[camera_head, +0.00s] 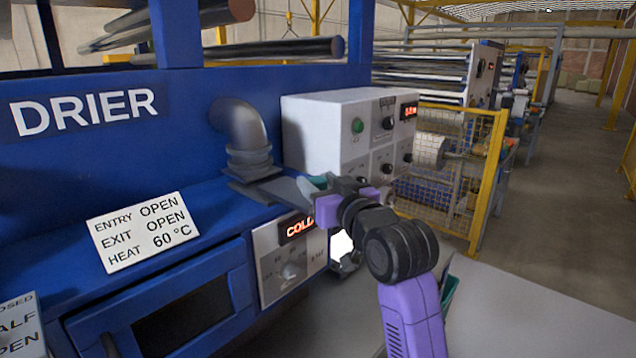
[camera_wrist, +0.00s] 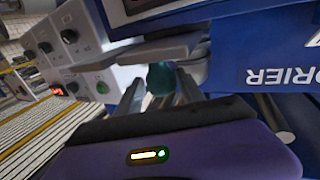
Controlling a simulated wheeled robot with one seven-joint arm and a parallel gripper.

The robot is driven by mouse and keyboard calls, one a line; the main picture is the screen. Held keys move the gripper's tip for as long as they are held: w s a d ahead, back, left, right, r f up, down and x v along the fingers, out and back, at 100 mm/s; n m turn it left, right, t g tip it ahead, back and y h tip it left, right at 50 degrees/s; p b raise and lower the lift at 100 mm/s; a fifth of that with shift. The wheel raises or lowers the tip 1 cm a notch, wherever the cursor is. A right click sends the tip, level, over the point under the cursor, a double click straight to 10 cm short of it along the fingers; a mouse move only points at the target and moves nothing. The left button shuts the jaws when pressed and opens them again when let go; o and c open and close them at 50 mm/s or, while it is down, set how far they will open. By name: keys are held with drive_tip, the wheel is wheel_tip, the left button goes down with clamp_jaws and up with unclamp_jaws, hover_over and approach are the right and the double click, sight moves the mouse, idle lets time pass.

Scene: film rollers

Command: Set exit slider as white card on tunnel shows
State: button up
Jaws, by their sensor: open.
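The white card (camera_head: 143,230) lies on the blue drier top and reads ENTRY OPEN, EXIT OPEN, HEAT 60 °C. A grey elbow pipe (camera_head: 243,135) stands on the drier, with a flat grey plate (camera_head: 283,190) at its base that looks like the exit slider. My gripper (camera_head: 308,190) is open at the right end of that plate. In the wrist view a teal rounded knob (camera_wrist: 160,77) shows between or just beyond my two fingers (camera_wrist: 160,90). I cannot tell whether they touch it. The slider's setting is partly hidden by my gripper.
A white control box (camera_head: 335,130) stands just behind my gripper. A panel with a COLD display (camera_head: 298,228) and a dial (camera_head: 290,270) sits below it. A card with setting words (camera_head: 20,325) is at lower left. A yellow mesh guard (camera_head: 450,170) stands to the right.

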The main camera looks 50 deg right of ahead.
drive_tip(key=shift+o, duration=0.6)
drive_tip(key=b+v, duration=0.1)
drive_tip(key=v, duration=0.6)
drive_tip(key=shift+s+a, duration=0.15)
drive_tip(key=shift+s, duration=0.25)
drive_tip(key=shift+r, duration=0.15)
wheel_tip(320, 180, up, 4)
drive_tip(key=t+h, duration=0.1)
drive_tip(key=t, duration=0.1)
drive_tip(key=s+a+f+n+t+y, duration=0.1)
drive_tip(key=s+a+f, duration=0.5)
drive_tip(key=f, duration=0.4)
drive_tip(key=s+a+f+y, duration=0.1)
drive_tip(key=s+a+f, duration=0.55)
drive_tip(key=f, duration=0.25)
drive_tip(key=s+a+f+n+g+y, duration=0.1)
drive_tip(key=s+a+f+g+y, duration=0.1)
drive_tip(key=s+a+f, duration=0.2)
drive_tip(key=s+a+f+n+g+y, duration=0.2)
drive_tip(key=s+a+f, duration=0.3)
drive_tip(key=s+f, duration=0.5)
drive_tip(key=s+g+y, duration=0.1)
drive_tip(key=s, duration=0.4)
drive_tip(key=shift+a, duration=0.15)
